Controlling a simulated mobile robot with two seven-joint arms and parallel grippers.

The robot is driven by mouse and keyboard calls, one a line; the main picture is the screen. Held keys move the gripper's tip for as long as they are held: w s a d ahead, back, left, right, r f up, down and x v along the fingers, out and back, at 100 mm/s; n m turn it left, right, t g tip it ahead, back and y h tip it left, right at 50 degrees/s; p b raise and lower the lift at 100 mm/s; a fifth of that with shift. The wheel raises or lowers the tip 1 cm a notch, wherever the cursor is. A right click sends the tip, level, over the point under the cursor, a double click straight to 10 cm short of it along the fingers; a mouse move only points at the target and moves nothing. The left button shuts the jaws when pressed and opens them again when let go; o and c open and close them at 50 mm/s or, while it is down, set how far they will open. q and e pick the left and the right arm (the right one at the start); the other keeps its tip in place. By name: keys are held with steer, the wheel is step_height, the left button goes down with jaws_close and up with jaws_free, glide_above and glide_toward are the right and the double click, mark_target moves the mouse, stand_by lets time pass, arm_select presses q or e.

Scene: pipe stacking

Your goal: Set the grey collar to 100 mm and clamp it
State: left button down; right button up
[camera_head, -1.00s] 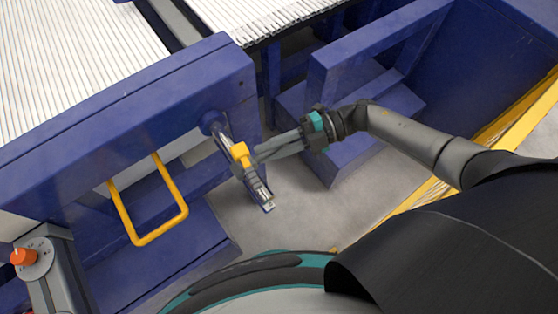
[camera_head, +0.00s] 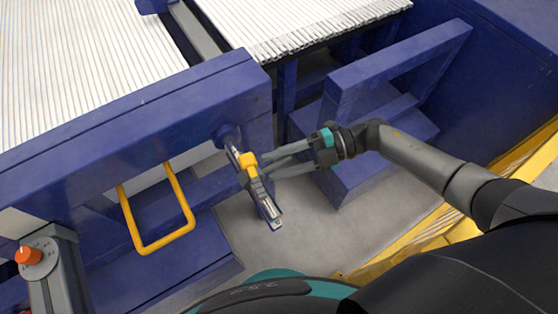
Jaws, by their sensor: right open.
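The grey collar (camera_head: 252,173) sits on a short rail with a scale (camera_head: 268,206) that sticks out from the blue machine frame. A yellow clamp part (camera_head: 248,161) is on top of the collar. My right gripper (camera_head: 265,166) reaches in from the right, its two fingers spread apart and pointing at the collar and yellow part. The fingertips are close to the collar; I cannot tell whether they touch it. The scale's marks are too small to read. My left gripper is not in view.
A yellow loop handle (camera_head: 165,246) hangs from the blue frame (camera_head: 130,130) left of the rail. An orange knob (camera_head: 28,255) is at the far left. Blue posts and bars (camera_head: 395,65) stand behind my right arm. Grey floor (camera_head: 310,225) is clear below the rail.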

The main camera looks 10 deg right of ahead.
steer(key=shift+d, duration=0.45)
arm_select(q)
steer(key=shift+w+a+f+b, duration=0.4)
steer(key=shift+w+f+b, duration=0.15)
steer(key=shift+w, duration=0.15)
arm_select(e)
steer(key=v, duration=1.4)
steer(key=shift+d+r, duration=0.15)
steer(key=shift+r, duration=0.05)
